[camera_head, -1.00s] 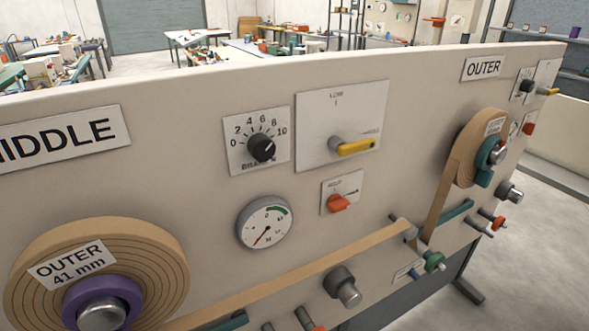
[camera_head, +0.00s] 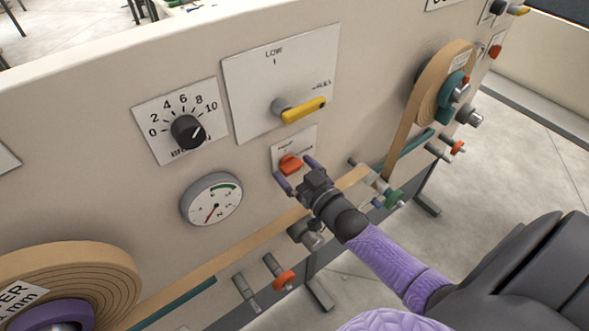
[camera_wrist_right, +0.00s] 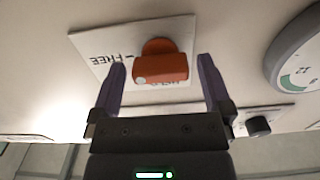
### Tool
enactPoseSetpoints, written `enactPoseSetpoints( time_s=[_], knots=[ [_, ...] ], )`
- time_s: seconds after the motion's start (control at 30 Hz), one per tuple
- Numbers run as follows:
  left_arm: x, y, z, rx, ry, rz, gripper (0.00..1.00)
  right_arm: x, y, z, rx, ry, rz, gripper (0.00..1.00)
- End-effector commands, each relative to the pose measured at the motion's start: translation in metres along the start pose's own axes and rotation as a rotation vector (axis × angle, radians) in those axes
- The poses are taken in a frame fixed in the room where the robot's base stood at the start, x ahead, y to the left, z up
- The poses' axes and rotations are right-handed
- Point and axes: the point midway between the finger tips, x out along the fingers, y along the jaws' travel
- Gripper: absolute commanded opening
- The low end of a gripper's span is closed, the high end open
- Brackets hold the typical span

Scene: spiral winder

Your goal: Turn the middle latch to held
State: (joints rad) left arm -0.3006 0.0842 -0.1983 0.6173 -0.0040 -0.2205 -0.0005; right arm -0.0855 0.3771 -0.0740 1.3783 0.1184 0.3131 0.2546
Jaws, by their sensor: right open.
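The middle latch is an orange-red knob (camera_head: 290,164) on a small white plate (camera_head: 307,137) on the beige panel. In the wrist view the knob (camera_wrist_right: 160,66) sits on its plate (camera_wrist_right: 92,42), where the word FREE is readable and another label is mostly hidden behind the knob. My right gripper (camera_head: 294,173) is open, with one purple finger on each side of the knob. In the wrist view the gripper (camera_wrist_right: 162,84) has visible gaps between both fingers and the knob. I cannot tell how near the fingertips are to the panel. My left gripper is out of view.
A yellow lever (camera_head: 303,110) is just above the latch. A round gauge (camera_head: 212,200) and a black dial (camera_head: 187,131) are to the left. A tan web (camera_head: 225,258) runs below, with rollers and pegs near my right wrist.

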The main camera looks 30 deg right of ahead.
Motion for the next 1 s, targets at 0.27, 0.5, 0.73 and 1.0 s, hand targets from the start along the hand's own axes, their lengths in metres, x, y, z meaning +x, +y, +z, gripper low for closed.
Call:
enactPoseSetpoints(
  time_s=[0.27,0.5,0.73,1.0],
  knots=[
    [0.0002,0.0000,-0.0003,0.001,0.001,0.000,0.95,0.0034,-0.0003,0.0000,0.000,-0.001,0.000,1.00],
    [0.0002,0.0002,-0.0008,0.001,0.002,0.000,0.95,0.0032,-0.0003,0.0000,0.000,-0.001,0.000,0.53],
    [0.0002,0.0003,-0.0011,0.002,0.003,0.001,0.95,0.0031,-0.0003,0.0000,-0.001,-0.001,0.000,0.15],
    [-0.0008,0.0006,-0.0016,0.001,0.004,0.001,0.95,0.0031,-0.0002,-0.0001,-0.051,-0.001,0.000,0.15]
  ],
)
